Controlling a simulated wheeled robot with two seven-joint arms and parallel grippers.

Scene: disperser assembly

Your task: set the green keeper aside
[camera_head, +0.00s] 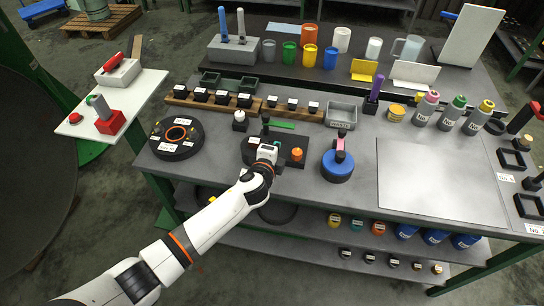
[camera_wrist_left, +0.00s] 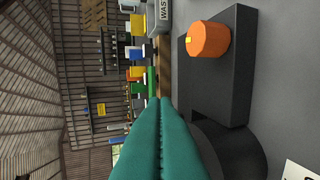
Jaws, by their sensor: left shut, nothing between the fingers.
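The green keeper appears to be the thin green strip (camera_head: 282,124) lying on the table behind the black block (camera_head: 290,158), in front of the wooden rack. A green sliver (camera_wrist_left: 151,80) just beyond my fingertips in the wrist view looks like the same strip; the fingers partly hide it. My left gripper (camera_wrist_left: 158,103) has its teal fingers pressed together with nothing between them. It is over the left part of the black block, beside the orange knob (camera_wrist_left: 208,39), and points toward the rack. I cannot tell whether it touches the block. My right gripper is not in view.
The wooden rack (camera_head: 257,106) with black-topped pieces stands behind. A round black fixture (camera_head: 177,137) is at left, a blue round base (camera_head: 337,166) at right. A grey waste bin (camera_head: 341,113) stands behind right. The pale plate (camera_head: 430,175) at right is bare.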

